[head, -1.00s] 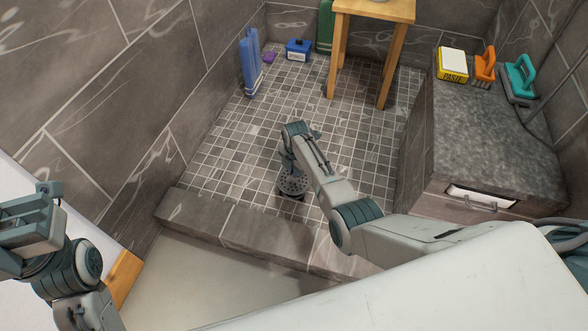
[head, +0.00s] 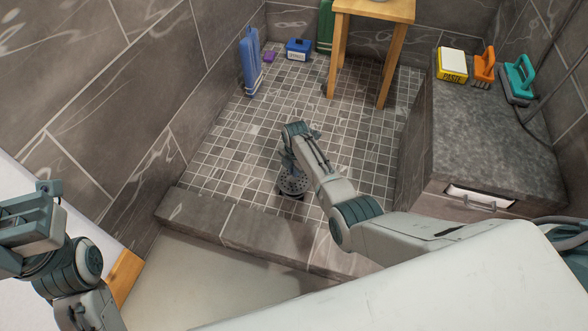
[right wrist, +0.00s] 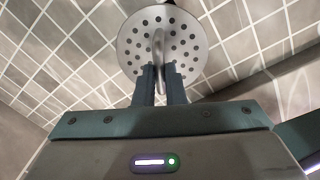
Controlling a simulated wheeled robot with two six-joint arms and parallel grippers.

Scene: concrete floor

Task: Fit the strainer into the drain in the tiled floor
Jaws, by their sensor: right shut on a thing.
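The strainer (head: 293,185) is a round metal disc with many holes, low over the tiled floor (head: 230,150) near the kerb. In the right wrist view the strainer (right wrist: 187,38) shows face-on, with an upright handle in its middle. My right gripper (head: 287,168) is shut on that handle; its two dark fingers (right wrist: 160,78) pinch it in the right wrist view. A dark shape shows just under the strainer's front edge; I cannot tell if it is the drain or shadow. My left gripper is only partly seen at the left edge (head: 28,222), its fingertips not clear.
A tiled kerb (head: 250,232) runs in front of the floor. A wooden stool (head: 375,12) stands at the back. A blue bottle (head: 250,62) and a blue box (head: 298,48) stand by the left wall. A stone bench (head: 490,140) on the right holds a paste box (head: 452,64) and brushes.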

